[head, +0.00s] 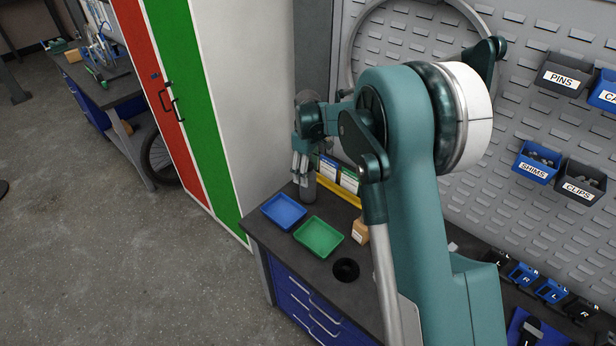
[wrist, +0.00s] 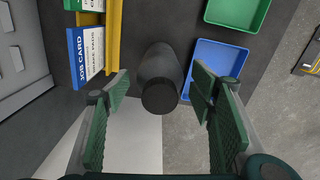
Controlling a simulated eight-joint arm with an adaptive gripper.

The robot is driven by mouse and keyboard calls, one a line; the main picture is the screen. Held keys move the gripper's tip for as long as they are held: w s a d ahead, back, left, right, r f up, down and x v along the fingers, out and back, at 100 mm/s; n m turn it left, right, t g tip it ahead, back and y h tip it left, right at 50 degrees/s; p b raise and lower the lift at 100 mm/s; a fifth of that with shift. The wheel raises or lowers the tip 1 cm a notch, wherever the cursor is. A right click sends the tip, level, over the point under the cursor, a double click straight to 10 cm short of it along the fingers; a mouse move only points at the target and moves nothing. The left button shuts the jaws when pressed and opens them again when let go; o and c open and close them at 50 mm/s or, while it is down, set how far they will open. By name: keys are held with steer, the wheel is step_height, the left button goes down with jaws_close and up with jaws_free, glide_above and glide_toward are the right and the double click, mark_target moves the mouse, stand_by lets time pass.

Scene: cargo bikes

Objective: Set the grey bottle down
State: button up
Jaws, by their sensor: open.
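The grey bottle (wrist: 160,68) is dark with a blackish cap and shows in the wrist view between the two fingers of my gripper (wrist: 161,96). The fingers are spread, with a gap on each side of the bottle. In the head view the bottle (head: 307,190) appears upright on the dark bench top (head: 283,238), near its far left end. My gripper (head: 301,165) is just above and around its upper part there. The bottle's base is hard to make out in both views.
A blue tray (head: 284,211) and a green tray (head: 318,237) lie close to the bottle. A yellow rack (head: 340,192) with job cards stands behind. A small cardboard box (head: 360,231) and a black ring (head: 346,270) are farther right. A tall cabinet (head: 205,100) borders the bench.

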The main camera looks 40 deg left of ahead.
step_height(320, 180, up, 9)
steer(key=shift+r+b, duration=0.2)
steer(key=shift+b, duration=0.15)
stand_by(0.7)
steer(key=shift+d, duration=0.1)
